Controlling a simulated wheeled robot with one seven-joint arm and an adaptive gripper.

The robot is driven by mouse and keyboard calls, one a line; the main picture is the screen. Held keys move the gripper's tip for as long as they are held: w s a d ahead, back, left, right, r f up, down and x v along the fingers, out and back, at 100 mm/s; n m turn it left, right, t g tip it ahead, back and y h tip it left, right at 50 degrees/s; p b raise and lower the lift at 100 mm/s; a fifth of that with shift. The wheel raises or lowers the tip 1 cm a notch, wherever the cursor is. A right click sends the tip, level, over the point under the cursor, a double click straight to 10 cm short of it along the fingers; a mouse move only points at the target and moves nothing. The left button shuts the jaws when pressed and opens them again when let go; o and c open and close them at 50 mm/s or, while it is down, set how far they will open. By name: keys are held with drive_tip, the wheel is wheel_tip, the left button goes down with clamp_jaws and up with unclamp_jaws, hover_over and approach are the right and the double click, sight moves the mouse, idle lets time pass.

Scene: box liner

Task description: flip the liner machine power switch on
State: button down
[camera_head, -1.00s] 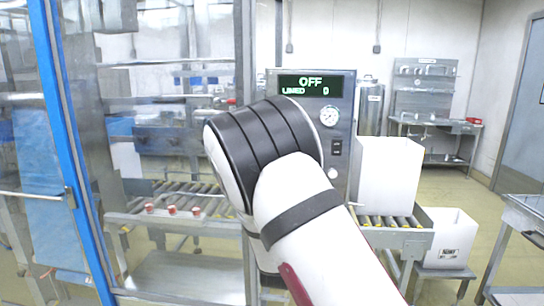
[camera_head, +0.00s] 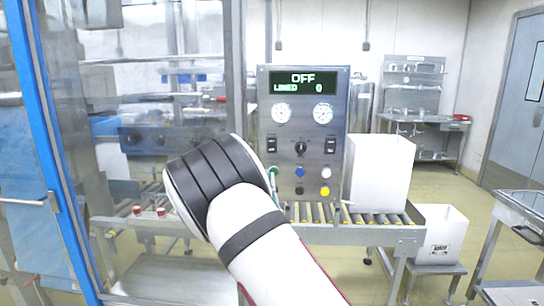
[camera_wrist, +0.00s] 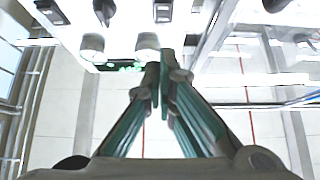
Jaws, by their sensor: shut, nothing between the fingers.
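The liner machine's grey control panel (camera_head: 303,170) stands upright in the head view. Its display (camera_head: 303,83) reads OFF and LINED 0. Below are two round gauges, a left black switch (camera_head: 272,144), a right black switch (camera_head: 330,145) and a dark knob (camera_head: 300,148) between them. Their labels are too small to read. In the wrist view the panel appears upside down; one switch (camera_wrist: 162,11) and another (camera_wrist: 50,11) show at the top. My gripper (camera_wrist: 160,72) is shut and empty, its tips apparently near a gauge; contact cannot be judged. My arm mostly hides it in the head view.
Coloured buttons (camera_head: 312,180) sit low on the panel. A roller conveyor (camera_head: 370,217) runs beneath it, with a white box (camera_head: 378,172) on the right. A blue-framed glass guard (camera_head: 45,120) stands left. A metal table (camera_head: 515,215) is at far right.

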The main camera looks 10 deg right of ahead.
sight(273, 146)
drive_tip(key=shift+w+d+r, duration=0.5)
drive_tip(key=shift+w+r, duration=0.2)
drive_tip(key=shift+w, duration=0.9)
drive_tip(key=shift+w+d+r, duration=0.55)
drive_tip(key=shift+w+r, duration=0.2)
drive_tip(key=shift+w, duration=0.8)
drive_tip(key=shift+w+d+r, duration=0.5)
drive_tip(key=shift+w+r, duration=0.2)
drive_tip(key=shift+w, duration=0.9)
drive_tip(key=shift+w+d+f+b, duration=0.2)
drive_tip(key=shift+w+f+b, duration=0.2)
drive_tip(key=shift+w+b, duration=0.2)
drive_tip(key=shift+s+r, duration=0.15)
drive_tip(key=shift+r, duration=0.05)
drive_tip(key=shift+f, duration=0.1)
